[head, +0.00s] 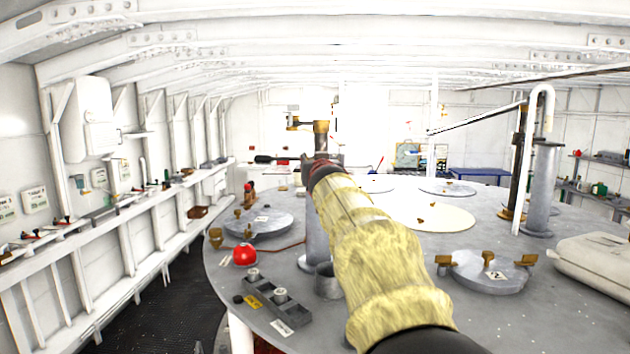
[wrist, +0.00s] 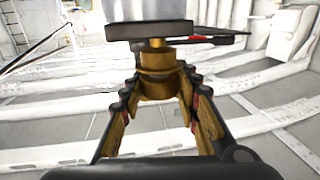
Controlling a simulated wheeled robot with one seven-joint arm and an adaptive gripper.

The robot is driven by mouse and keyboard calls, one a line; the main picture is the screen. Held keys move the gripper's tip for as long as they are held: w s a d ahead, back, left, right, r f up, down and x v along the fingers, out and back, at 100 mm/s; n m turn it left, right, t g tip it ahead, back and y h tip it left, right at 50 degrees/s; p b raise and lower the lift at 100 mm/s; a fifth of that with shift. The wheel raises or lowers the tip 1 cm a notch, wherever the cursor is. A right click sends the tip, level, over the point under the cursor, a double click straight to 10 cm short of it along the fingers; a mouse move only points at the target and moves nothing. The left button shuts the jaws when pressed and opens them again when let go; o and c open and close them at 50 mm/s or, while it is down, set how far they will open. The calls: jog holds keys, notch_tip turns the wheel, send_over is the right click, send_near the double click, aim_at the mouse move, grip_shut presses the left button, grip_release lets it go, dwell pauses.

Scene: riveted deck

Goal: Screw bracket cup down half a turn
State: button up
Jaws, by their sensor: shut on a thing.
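In the wrist view, which appears upside down, the brass bracket cup (wrist: 158,78) sits against a flat grey plate (wrist: 150,31). My gripper (wrist: 158,92) has one finger on each side of the cup and is shut on it. In the head view my yellow-sleeved arm reaches forward to the top of a grey post (head: 313,240). Brass parts (head: 321,130) show above the post, and a dark rod (head: 275,159) sticks out to the left. My fingers are mostly hidden there behind my arm. The cup's thread is hard to make out.
The post stands on a round grey deck (head: 390,315). Around it are a red dome (head: 245,255), a block with knobs (head: 272,306), a short open tube (head: 327,281), a hatch with brass clamps (head: 489,272) and a taller post (head: 542,190). Shelving (head: 130,215) lines the left wall.

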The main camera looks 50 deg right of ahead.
jog(key=shift+f+m+g+h+b, duration=0.25)
jog(key=shift+m+g+h+b, duration=0.85)
jog(key=shift+b, duration=4.8)
jog(key=m+g+b, duration=0.1)
jog(key=b, duration=0.1)
jog(key=g+h+b, duration=0.1)
jog(key=b, duration=0.1)
jog(key=shift+w+r+m+g+h+b, duration=0.1)
jog(key=shift+r+m+g+h+b, duration=0.05)
jog(key=shift+m+g+h+b, duration=0.2)
jog(key=shift+m+g, duration=0.25)
jog(key=shift+g, duration=0.1)
jog(key=shift+r+m+g+h, duration=0.1)
jog(key=shift+m+g+h, duration=0.5)
jog(key=shift+g, duration=0.2)
jog(key=shift+w+r+m+g+h+p, duration=0.15)
jog(key=shift+m+g+h+p, duration=0.1)
jog(key=shift+m+g+p, duration=0.7)
jog(key=m+g+p, duration=0.1)
jog(key=g, duration=0.1)
jog(key=m+g+p, duration=0.1)
jog(key=g, duration=0.1)
jog(key=shift+s+r+p, duration=0.1)
jog(key=shift+s+p, duration=0.1)
jog(key=shift+p, duration=0.15)
jog(key=shift+m+g+p, duration=0.25)
jog(key=shift+g+p, duration=0.1)
jog(key=shift+g, duration=0.1)
jog(key=shift+s, duration=0.1)
